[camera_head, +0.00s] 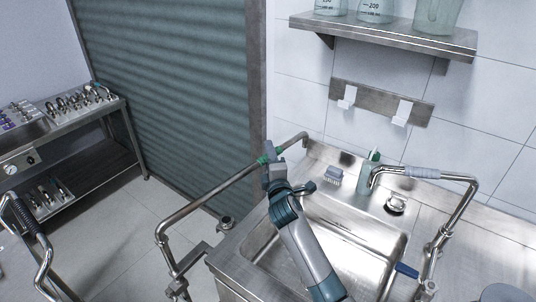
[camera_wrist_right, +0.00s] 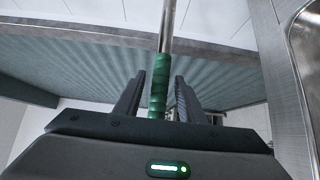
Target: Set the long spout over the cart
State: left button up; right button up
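The long spout (camera_head: 205,190) is a metal pipe on a jointed post at the sink's left. It runs up and right toward the wall, its bent end past the sink's back left corner. Its green sleeve (camera_wrist_right: 158,92) lies between the fingers of my right gripper (camera_head: 268,157), with narrow gaps showing on both sides in the right wrist view. The gripper looks open around the sleeve. A steel cart-like unit (camera_head: 82,118) with a basin, metal fittings and a lower shelf stands at the far left, well away from the spout. My left gripper is out of view.
A steel sink (camera_head: 340,232) lies under my right arm. A second spout with a pale grip (camera_head: 424,172), a green bottle (camera_head: 368,172) and a brush (camera_head: 335,178) are around it. A wall shelf (camera_head: 385,32) holds beakers. Open floor (camera_head: 125,225) lies between sink and unit.

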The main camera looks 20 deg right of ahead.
jog(key=shift+w+d+b, duration=0.2)
jog(key=shift+w+b, duration=0.35)
jog(key=shift+w, duration=1.05)
grip_shut()
